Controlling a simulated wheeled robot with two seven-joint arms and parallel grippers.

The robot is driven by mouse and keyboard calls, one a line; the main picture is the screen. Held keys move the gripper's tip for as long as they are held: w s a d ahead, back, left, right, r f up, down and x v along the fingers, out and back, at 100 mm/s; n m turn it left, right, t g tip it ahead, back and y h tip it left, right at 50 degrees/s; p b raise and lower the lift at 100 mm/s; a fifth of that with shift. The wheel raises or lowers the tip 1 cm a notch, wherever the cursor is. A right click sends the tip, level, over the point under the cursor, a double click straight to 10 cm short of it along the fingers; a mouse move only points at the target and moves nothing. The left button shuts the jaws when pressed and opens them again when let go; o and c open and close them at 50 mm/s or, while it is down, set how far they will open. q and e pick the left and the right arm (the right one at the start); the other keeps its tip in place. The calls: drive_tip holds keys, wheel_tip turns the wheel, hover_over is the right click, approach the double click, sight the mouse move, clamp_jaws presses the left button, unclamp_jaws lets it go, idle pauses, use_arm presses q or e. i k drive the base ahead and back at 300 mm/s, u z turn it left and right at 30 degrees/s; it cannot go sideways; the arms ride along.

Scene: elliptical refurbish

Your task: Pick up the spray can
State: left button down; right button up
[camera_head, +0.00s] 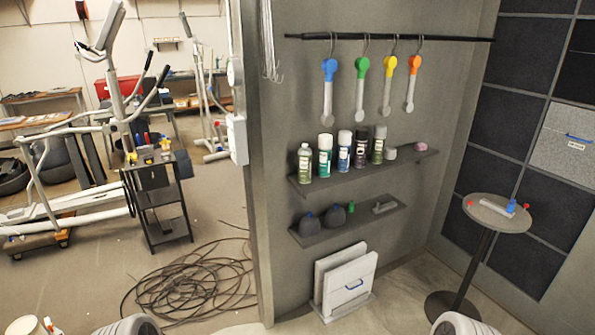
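Several upright cans and bottles stand in a row on the upper wall shelf (330,187). I cannot tell which one is meant as the spray can. Neither gripper is in view; only grey rounded parts, probably of my arms, show at the bottom edge.
Colored-handled tools (361,85) hang from a rail above the shelf. A lower shelf (350,224) holds dark containers. White panels (345,282) stand below. A round table (485,217) is at right. Coiled cable (190,285) covers floor at left, near a black cart (160,205) and an elliptical trainer (60,205).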

sight(304, 155)
drive_tip(key=u, duration=0.9)
drive_tip(key=i, duration=1.7)
drive_tip(key=z, duration=0.55)
